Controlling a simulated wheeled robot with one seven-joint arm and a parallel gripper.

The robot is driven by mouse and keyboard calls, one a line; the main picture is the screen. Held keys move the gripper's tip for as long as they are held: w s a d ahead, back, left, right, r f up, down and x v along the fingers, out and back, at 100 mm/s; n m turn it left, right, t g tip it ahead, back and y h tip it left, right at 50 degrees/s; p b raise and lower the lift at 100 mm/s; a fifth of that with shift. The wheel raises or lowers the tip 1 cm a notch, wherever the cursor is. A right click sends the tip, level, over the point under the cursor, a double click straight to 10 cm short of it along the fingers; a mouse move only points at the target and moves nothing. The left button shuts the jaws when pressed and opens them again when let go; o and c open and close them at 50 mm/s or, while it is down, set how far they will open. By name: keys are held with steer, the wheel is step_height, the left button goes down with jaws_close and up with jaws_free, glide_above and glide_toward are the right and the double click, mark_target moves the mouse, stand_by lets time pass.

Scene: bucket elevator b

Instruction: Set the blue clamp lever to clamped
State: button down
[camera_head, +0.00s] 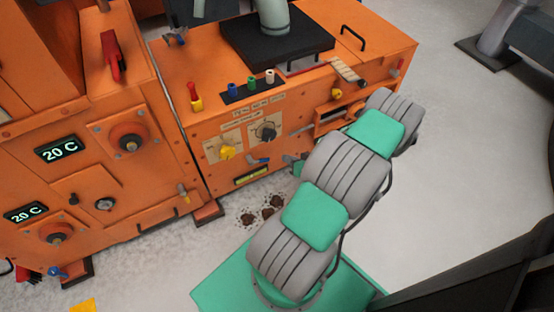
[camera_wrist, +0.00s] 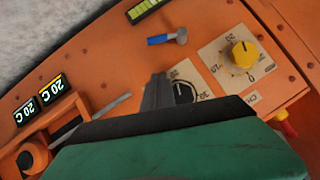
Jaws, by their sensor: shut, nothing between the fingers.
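A small lever with a blue handle (camera_head: 258,160) sits low on the front panel of the orange machine, below the black dial. In the wrist view the blue handle (camera_wrist: 158,40) lies nearly level, with its grey metal end to the right. My gripper (camera_wrist: 157,80) is shut and empty. Its dark fingers point at the panel between the blue lever and the black dial, and appear apart from the lever. Another blue handle (camera_head: 57,272) shows at lower left; I cannot tell which is the clamp lever.
A yellow knob (camera_wrist: 243,54) and a black dial (camera_wrist: 183,92) with scale plates are close to the lever. A lit green display (camera_head: 251,175) is just below it. Several coloured knobs stand above. Brown clumps (camera_head: 268,208) lie on the floor in front.

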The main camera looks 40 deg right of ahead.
steer(key=s+f+b+x, duration=0.1)
steer(key=b+x, duration=0.3)
steer(key=x, duration=0.8)
steer(key=shift+a+f, duration=0.65)
steer(key=shift+a, duration=0.05)
steer(key=shift+d, duration=0.1)
steer(key=shift+f+b, duration=0.1)
steer(key=shift+b, duration=0.25)
